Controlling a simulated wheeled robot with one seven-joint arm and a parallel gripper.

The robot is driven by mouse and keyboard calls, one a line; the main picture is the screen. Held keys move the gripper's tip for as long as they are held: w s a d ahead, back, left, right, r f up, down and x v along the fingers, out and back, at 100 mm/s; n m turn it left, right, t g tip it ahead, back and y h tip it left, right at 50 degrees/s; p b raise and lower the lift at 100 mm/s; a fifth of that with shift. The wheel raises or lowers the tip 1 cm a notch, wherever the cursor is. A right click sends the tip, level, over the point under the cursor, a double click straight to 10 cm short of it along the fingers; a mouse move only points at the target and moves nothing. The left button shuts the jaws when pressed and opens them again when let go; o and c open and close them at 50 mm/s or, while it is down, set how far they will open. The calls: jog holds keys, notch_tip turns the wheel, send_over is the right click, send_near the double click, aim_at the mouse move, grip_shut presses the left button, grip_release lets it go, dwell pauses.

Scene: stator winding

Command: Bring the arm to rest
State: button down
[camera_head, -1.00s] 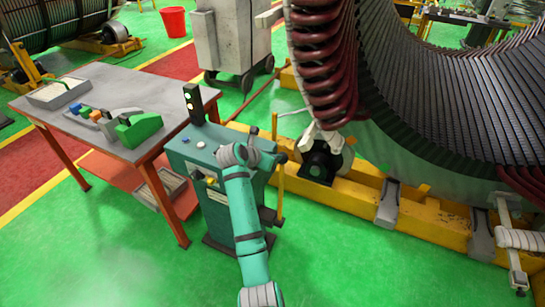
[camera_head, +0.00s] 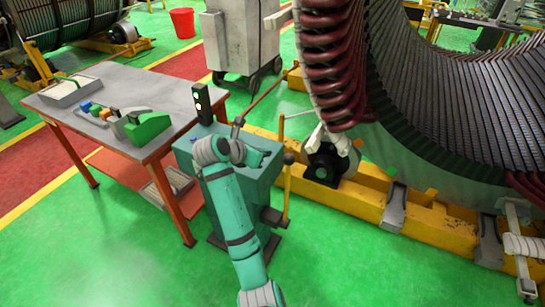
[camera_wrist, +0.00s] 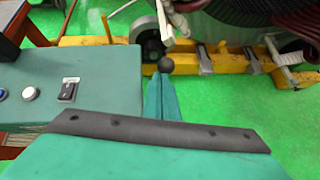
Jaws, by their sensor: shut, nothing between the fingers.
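My arm (camera_head: 232,220) reaches up from the bottom middle of the head view, and its wrist is over the teal control cabinet (camera_head: 265,188). My gripper (camera_wrist: 161,98) points forward in the wrist view, with its two teal fingers together and nothing between them. A dark round lever knob (camera_wrist: 165,65) shows just beyond the fingertips; I cannot tell whether they touch it. The cabinet top (camera_wrist: 100,75) lies to the left of the fingers, with a black rocker switch (camera_wrist: 69,91) and a round button (camera_wrist: 29,94). In the head view the fingers are hard to make out.
A grey-topped workbench (camera_head: 165,95) with coloured parts stands left of the cabinet. A signal light (camera_head: 202,103) stands at the cabinet's back. The large stator (camera_head: 450,110) and yellow base beam (camera_head: 365,207) lie to the right. Green floor (camera_head: 350,270) in front is clear.

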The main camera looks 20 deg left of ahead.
jog(key=shift+s+a+r, duration=0.2)
jog(key=shift+s+r, duration=0.2)
jog(key=shift+r, duration=0.15)
jog(key=shift+d, duration=0.15)
